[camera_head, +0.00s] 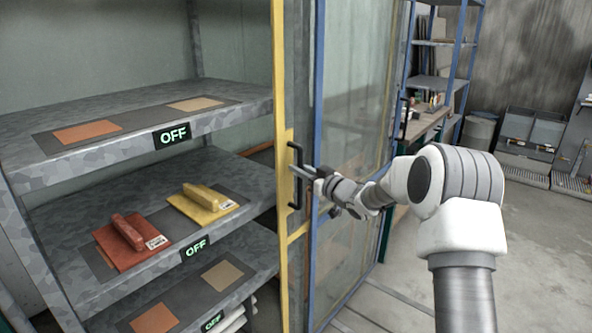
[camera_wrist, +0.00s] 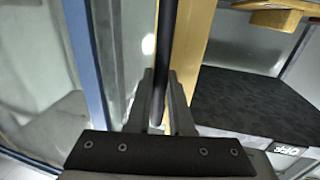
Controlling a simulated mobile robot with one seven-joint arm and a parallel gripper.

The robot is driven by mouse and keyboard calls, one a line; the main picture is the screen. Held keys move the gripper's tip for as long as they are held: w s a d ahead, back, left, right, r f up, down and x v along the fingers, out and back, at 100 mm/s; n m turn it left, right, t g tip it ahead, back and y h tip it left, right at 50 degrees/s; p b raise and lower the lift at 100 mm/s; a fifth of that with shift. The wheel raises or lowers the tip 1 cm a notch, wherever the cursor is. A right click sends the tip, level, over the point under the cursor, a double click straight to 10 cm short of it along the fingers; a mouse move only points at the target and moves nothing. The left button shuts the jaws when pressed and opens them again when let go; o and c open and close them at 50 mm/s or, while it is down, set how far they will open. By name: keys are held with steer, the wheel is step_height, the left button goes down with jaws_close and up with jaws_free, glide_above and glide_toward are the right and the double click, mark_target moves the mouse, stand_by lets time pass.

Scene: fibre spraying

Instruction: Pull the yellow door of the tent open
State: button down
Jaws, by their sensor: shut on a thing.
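The yellow door of the tent shows in the head view as a tall yellow frame (camera_head: 280,90) at the right end of the shelves. It carries a black vertical bar handle (camera_head: 293,178). My gripper (camera_head: 304,171) reaches in from the right and is shut on the handle at about its mid-height. In the wrist view the handle (camera_wrist: 166,45) runs upright between the two fingers (camera_wrist: 160,100). The yellow frame (camera_wrist: 194,45) stands just behind it to the right.
Left of the door, grey shelves (camera_head: 235,95) hold a red trowel-like block (camera_head: 125,243) and a yellow one (camera_head: 204,201), with OFF signs (camera_head: 172,135). A blue-framed clear panel (camera_head: 350,85) stands right of the door. Open floor (camera_head: 540,240) lies on the right.

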steer(key=shift+w+r, duration=0.1)
steer(key=shift+w, duration=0.05)
steer(key=c, duration=0.8)
jaws_free()
steer(key=shift+d, duration=0.1)
steer(key=v, duration=1.7)
steer(key=shift+p, duration=0.45)
steer(key=shift+d, duration=0.15)
